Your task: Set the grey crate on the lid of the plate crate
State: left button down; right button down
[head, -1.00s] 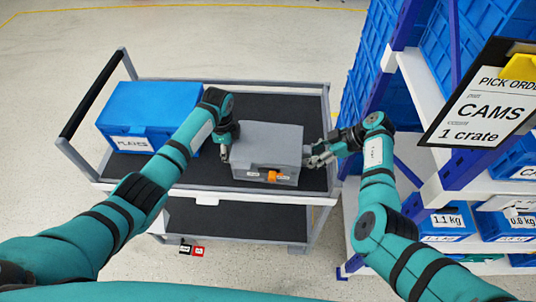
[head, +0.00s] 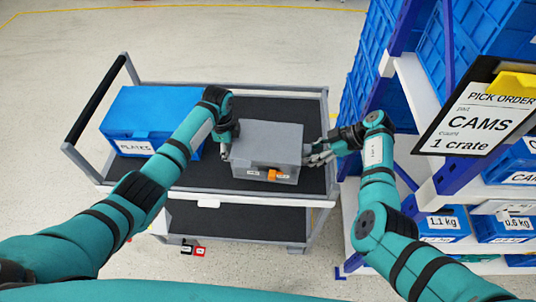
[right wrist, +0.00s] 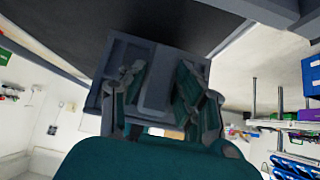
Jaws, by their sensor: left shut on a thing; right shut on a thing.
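The grey crate (head: 267,140) is upright over the right part of the cart's black top deck, with an orange clip and small labels on its front. I cannot tell whether its bottom touches the deck. The blue plate crate (head: 135,128), labelled PLATES, stands on the left of the deck, with its flat lid (head: 150,105) shut and bare. My left gripper (head: 226,150) is shut on the grey crate's left side, its fingers partly hidden. My right gripper (head: 312,154) is shut on its right side. The right wrist view shows the right fingers (right wrist: 165,95) against the grey crate (right wrist: 155,60).
The cart (head: 280,90) has a raised rim and a black handle at left. My left forearm crosses in front of the plate crate's right end. A shelf rack (head: 410,185) with blue crates and a CAMS order board (head: 480,115) stands close on the right.

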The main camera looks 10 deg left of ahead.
aim_at(152, 125)
jog(key=k, duration=1)
